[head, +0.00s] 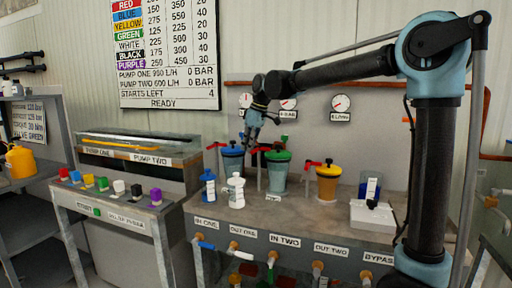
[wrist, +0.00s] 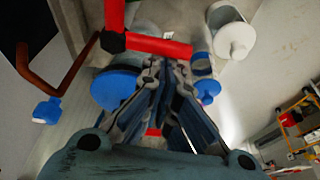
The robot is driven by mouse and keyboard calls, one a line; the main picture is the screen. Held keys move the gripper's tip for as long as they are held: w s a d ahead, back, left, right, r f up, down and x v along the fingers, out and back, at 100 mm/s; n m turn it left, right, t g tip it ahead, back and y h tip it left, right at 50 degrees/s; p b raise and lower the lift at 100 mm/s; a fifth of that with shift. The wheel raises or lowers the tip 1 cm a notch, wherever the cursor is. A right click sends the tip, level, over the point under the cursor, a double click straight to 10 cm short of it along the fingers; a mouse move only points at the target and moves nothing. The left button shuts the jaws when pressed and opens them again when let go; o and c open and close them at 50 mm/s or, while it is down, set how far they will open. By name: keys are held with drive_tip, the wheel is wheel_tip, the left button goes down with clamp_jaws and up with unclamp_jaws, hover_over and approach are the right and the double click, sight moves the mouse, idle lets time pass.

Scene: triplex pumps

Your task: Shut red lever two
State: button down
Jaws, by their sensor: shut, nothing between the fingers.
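Three red levers on posts stand over the bench in the head view: a left one (head: 216,146) by the blue-lidded pot, a middle one (head: 260,150) by the green-lidded pot, and a right one (head: 312,163) by the yellow-lidded pot. I cannot tell from labels which is lever two. My gripper (head: 252,138) is shut and empty, pointing down above the blue-lidded pot. In the wrist view its fingertips (wrist: 165,65) are close to a red lever bar (wrist: 160,47) with a black hub; touching or apart is unclear. Another red piece is partly hidden behind the fingers.
The blue-lidded pot (head: 232,154), green-lidded pot (head: 278,170) and yellow-lidded pot (head: 327,182) stand on the bench. A blue bottle (head: 208,188) and white bottle (head: 236,190) are in front. A white box (head: 372,216) is at right. Gauges line the back panel.

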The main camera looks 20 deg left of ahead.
sight(256, 150)
drive_tip(key=shift+d, duration=0.1)
idle(0.4)
drive_tip(key=v, duration=1)
